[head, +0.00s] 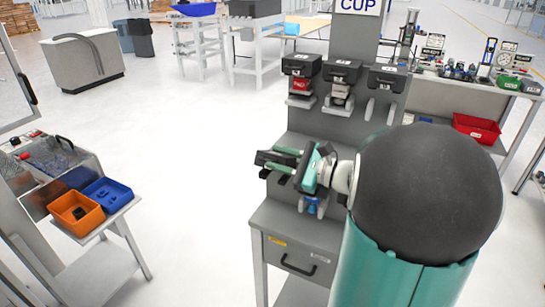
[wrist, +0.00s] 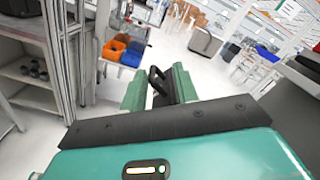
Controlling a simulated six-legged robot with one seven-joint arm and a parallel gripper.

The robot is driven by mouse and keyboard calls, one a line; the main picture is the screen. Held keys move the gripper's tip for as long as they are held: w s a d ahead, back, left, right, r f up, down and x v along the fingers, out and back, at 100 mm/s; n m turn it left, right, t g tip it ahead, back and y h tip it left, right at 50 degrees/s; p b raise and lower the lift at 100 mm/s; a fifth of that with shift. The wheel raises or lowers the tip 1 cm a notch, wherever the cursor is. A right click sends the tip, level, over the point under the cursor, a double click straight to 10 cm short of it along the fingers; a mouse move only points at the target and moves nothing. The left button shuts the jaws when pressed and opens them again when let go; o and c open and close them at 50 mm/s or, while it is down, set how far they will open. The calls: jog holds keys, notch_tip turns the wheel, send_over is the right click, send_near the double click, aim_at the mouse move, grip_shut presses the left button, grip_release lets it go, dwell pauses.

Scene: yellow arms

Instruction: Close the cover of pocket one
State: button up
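My gripper (head: 283,160) is in front of the grey station (head: 272,222), pointing left, below the upper row of pockets. Its two green fingers show apart in the wrist view (wrist: 158,86). A black loop-shaped part (wrist: 158,78) shows between them; I cannot tell whether the fingers touch it. A black piece (head: 265,157) by the fingertips in the head view may be a pocket cover. Three black-topped pockets (head: 301,65) (head: 342,70) (head: 387,77) line the upper row. Their labels are too small to read. My arm hides the lower right.
A drawer with a black handle (head: 298,266) is below my gripper. An orange bin (head: 76,211) and a blue bin (head: 107,192) stand on a side table at left. A bench with a red bin (head: 477,128) is at right. The floor left of the station is clear.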

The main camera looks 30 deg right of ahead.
jog(key=v, duration=1.1)
jog(key=shift+s, duration=0.2)
jog(key=a+f+n+g, duration=0.3)
jog(key=a+n+g, duration=0.55)
jog(key=a, duration=0.95)
jog(key=s+a+n+g+h, duration=0.1)
jog(key=s+a+n+h, duration=0.6)
jog(key=n, duration=0.7)
jog(key=shift+a+f+n+h, duration=0.35)
jog(key=shift+a+f+h, duration=0.1)
jog(key=shift+h, duration=0.65)
jog(key=shift+s, duration=0.1)
